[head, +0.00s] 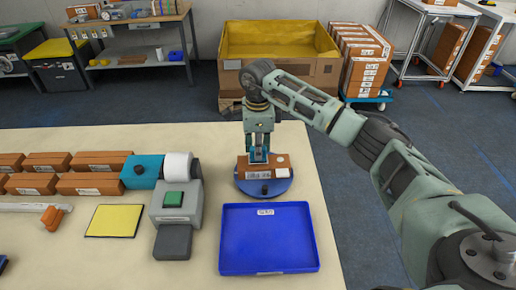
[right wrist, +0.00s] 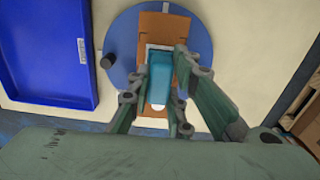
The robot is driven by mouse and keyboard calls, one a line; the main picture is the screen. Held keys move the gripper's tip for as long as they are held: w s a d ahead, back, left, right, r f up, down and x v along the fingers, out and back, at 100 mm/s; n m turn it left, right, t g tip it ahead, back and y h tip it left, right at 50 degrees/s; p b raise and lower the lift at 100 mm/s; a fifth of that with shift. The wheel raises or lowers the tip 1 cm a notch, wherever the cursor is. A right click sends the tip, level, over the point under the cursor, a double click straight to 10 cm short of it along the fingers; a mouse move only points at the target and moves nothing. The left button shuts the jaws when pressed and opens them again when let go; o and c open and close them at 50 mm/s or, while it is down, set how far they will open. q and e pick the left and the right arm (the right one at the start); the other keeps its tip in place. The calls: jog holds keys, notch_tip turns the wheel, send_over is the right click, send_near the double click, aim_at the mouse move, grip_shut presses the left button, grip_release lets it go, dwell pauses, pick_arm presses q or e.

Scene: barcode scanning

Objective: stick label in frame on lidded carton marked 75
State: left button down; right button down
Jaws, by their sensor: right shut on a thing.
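A brown carton (head: 276,171) lies on a round blue turntable (head: 282,187) behind the blue tray. It has white markings, but no number is legible. My right gripper (head: 259,154) is directly above the carton, pointing down, shut on a teal block. In the right wrist view the teal block (right wrist: 160,78) is between the fingers over the carton (right wrist: 165,24). A pale patch with a darker outline shows partly around the block; I cannot tell whether it is the label and frame. The block hides the middle of the carton's top. My left gripper is not in view.
An empty blue tray (head: 268,240) lies in front of the turntable. Left are a grey device with a green button (head: 173,199), a white roll (head: 178,166), a yellow pad (head: 113,221) and several brown cartons (head: 90,184). A large yellow-lined bin (head: 280,42) stands beyond the table.

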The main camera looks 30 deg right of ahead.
jog(key=shift+f+b, duration=0.4)
jog(key=shift+f, duration=0.2)
jog(key=shift+s+f, duration=0.15)
dwell(1.2)
jog(key=shift+r+p, duration=0.45)
jog(key=shift+r, duration=0.5)
jog(key=shift+r+p, duration=1.45)
jog(key=shift+r, duration=1.25)
